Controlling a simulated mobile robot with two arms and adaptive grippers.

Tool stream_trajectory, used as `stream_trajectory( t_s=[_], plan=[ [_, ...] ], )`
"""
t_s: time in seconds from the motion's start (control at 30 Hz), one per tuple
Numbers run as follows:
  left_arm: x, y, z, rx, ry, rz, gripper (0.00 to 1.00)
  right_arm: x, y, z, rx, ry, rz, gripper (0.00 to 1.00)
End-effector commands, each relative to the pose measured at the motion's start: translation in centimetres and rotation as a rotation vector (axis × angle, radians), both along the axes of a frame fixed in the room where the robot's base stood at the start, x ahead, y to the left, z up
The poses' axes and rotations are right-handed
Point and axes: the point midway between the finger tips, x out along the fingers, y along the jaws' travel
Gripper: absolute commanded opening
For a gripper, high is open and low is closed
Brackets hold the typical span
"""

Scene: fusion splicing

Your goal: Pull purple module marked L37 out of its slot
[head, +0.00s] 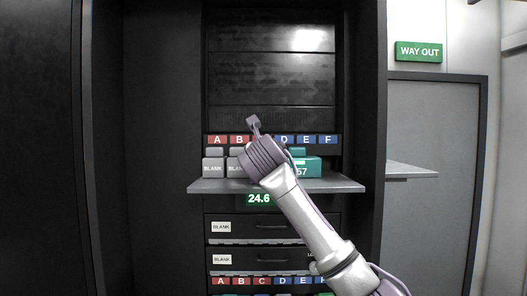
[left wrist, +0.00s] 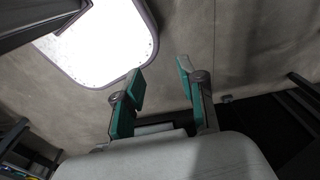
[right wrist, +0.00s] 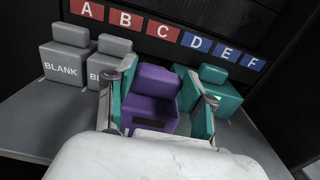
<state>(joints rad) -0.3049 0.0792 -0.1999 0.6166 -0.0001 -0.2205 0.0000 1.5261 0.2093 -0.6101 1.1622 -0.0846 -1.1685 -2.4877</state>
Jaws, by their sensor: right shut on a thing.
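The purple module (right wrist: 153,97) stands between the two teal-padded fingers of my right gripper (right wrist: 160,80) in the right wrist view, below the C and D labels. The fingers are closed against its sides. Its marking does not show, and I cannot tell how far it sits in its slot. In the head view my right gripper (head: 254,128) is over the shelf, and the arm hides the module. My left gripper (left wrist: 160,95) shows only in the left wrist view, with its fingers apart and nothing between them.
Grey BLANK modules (right wrist: 68,55) stand left of the purple one. A teal module (right wrist: 222,92) stands close on its right; its label ends in 57 in the head view (head: 308,168). The shelf (head: 340,184) has free room at its front. A green 24.6 display (head: 258,199) is below it.

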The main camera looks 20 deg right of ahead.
Motion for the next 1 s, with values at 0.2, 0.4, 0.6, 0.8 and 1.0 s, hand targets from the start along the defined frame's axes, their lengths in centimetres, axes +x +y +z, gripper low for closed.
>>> stream_trajectory(
  t_s=[0.2,0.4,0.6,0.8,1.0],
  plan=[
    [0.3,0.0,0.0,0.000,-0.004,0.000,0.40,0.0,0.0,0.1,-0.001,-0.003,0.000,0.10],
    [1.1,-0.1,0.1,-0.001,-0.016,0.000,0.40,0.0,0.0,0.1,-0.001,-0.003,0.000,0.83],
    [1.0,-0.1,0.1,-0.001,-0.015,-0.001,0.40,0.0,0.0,0.1,-0.001,-0.002,0.000,0.83],
    [0.5,0.2,0.0,0.002,-0.008,-0.001,0.40,-0.5,0.1,0.2,-0.001,-0.005,0.001,0.83],
    [0.5,0.1,0.0,0.001,-0.008,-0.001,0.40,-3.3,1.0,0.2,-0.002,-0.007,0.003,0.83]
  ],
)
